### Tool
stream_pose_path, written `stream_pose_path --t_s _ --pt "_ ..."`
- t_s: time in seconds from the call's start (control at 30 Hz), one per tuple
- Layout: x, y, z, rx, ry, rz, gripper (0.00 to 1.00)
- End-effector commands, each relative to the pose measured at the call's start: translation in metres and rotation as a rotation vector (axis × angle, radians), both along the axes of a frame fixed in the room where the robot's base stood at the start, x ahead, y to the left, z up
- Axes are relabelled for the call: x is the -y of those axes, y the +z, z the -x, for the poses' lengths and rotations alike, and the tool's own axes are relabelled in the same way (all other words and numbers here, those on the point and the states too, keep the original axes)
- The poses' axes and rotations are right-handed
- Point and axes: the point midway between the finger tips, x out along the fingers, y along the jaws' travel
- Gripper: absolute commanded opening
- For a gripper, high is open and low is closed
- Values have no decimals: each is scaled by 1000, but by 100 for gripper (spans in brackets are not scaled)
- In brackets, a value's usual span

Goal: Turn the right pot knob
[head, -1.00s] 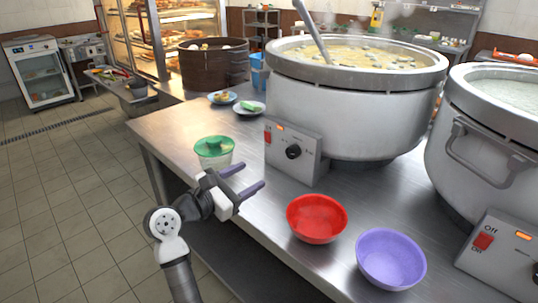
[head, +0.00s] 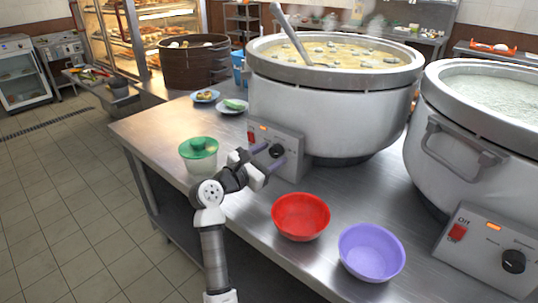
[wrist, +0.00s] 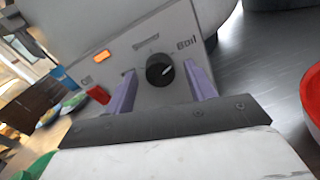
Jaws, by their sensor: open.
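The right pot (head: 465,165) stands at the right of the head view. Its control box carries a black knob (head: 513,260), a red switch (head: 457,232) and an orange light. My gripper (head: 268,156) is well left of that box, in front of the left pot's control box (head: 290,165). The left pot's black knob (head: 277,151) is at the fingertips. In the wrist view this knob (wrist: 160,69) appears between the two open purple fingers, with a gap on each side. Its pale mark points up and right, near the word "Boil". I cannot tell whether the fingers touch it.
A green-lidded tub (head: 198,155) stands left of my gripper. A red bowl (head: 300,216) and a purple bowl (head: 371,252) sit on the steel counter between my gripper and the right pot's box. Two small plates lie behind.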

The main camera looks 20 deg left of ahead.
Motion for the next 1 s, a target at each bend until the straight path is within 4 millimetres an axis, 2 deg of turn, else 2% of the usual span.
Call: stream_pose_path --t_s 0.17,0.5,0.77,1.0 --pt "0 0 0 0 0 0 55" --pt "0 0 0 0 0 0 10" --pt "0 1 0 -9 0 24 10" --pt "0 3 0 -49 0 133 10"
